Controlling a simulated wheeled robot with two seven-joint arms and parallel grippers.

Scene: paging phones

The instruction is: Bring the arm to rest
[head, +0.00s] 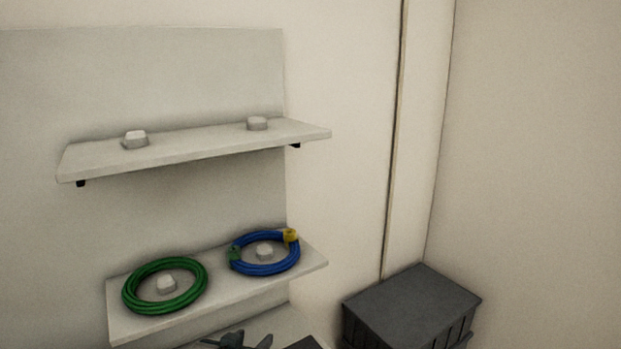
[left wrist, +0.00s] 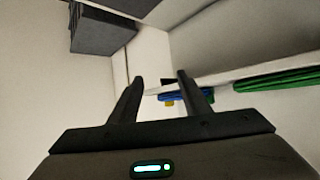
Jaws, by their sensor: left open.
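My left gripper (head: 237,341) shows only in part at the bottom edge of the head view, below and in front of the lower shelf. In the left wrist view its two dark fingers (left wrist: 160,79) stand apart with nothing held between them. My right gripper is not in view.
The lower shelf (head: 228,300) and the upper shelf (head: 200,147) are fixed to a pale panel. Two small pale blocks (head: 135,138) sit on the upper shelf. A dark grey box (head: 412,300) stands at the lower right by the wall.

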